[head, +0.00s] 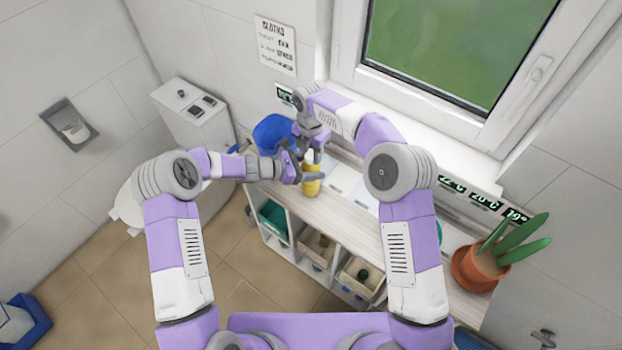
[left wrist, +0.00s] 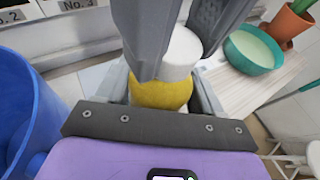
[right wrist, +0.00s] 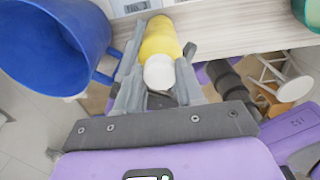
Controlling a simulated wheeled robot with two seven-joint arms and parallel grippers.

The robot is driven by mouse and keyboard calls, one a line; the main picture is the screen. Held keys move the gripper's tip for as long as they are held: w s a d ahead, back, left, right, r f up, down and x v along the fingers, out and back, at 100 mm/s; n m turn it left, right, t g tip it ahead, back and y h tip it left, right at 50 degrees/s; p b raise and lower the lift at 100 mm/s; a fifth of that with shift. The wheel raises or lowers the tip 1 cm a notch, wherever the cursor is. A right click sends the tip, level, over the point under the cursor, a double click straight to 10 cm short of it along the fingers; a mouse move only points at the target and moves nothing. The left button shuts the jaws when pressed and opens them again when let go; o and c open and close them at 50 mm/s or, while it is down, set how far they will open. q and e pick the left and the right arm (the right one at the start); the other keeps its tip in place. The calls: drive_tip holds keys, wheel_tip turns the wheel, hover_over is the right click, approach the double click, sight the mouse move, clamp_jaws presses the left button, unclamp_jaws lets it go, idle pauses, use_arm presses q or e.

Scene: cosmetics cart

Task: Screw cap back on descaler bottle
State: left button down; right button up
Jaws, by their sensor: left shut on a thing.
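The yellow descaler bottle (head: 311,182) stands upright at the counter's front edge. It shows between my left gripper's fingers in the left wrist view (left wrist: 160,93). My left gripper (head: 300,176) is shut on it from the left. The white cap (left wrist: 182,52) is at the top of the bottle; the right wrist view also shows the cap (right wrist: 159,72). Whether its thread is engaged cannot be seen. My right gripper (right wrist: 160,80) comes from above, with its fingers on both sides of the cap. Whether they press on it is unclear.
A blue bucket (head: 273,134) stands close behind and left of the grippers. The wooden counter (head: 345,213) has open bins below. A teal bowl (left wrist: 253,50) and a potted plant (head: 479,266) stand to the right. A window sill (head: 430,148) runs behind.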

clamp_jaws()
drive_tip(key=m, duration=0.4)
drive_tip(key=shift+m, duration=0.3)
drive_tip(key=m, duration=0.3)
drive_tip(key=shift+m, duration=0.4)
drive_tip(key=m, duration=1.4)
drive_tip(key=shift+f, duration=0.1)
drive_tip(key=m, duration=0.8)
drive_tip(key=shift+m, duration=0.3)
drive_tip(key=m, duration=0.5)
drive_tip(key=o, duration=0.7)
unclamp_jaws()
drive_tip(key=shift+o, duration=0.2)
